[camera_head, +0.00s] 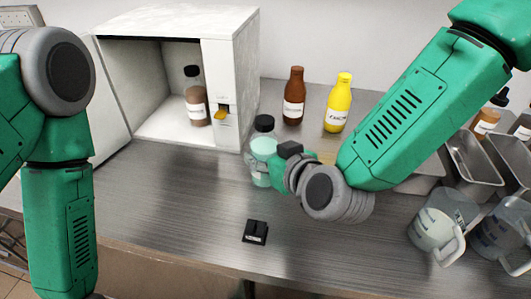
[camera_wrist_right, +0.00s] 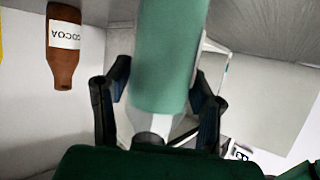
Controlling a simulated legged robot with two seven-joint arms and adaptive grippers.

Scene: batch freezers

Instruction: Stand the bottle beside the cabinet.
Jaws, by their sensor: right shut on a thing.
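A clear bottle with mint-green contents and a dark cap (camera_head: 263,146) is upright at the front right of the white cabinet (camera_head: 233,70). My right gripper (camera_head: 272,168) is shut on this bottle. In the right wrist view the bottle (camera_wrist_right: 170,55) lies between the two dark fingers (camera_wrist_right: 158,100). The wrist hides part of the bottle in the head view, and I cannot tell whether its base touches the counter. The cabinet is open at the front, with a brown-filled, dark-capped bottle (camera_head: 195,97) standing inside. My left arm shows at the left, but its gripper is out of view.
A brown cocoa bottle (camera_head: 294,97) and a yellow bottle (camera_head: 338,105) stand behind my right wrist. A small black object (camera_head: 255,232) lies on the counter in front. Metal pans (camera_head: 473,158) and clear jugs (camera_head: 440,222) are at the right. The counter's front left is clear.

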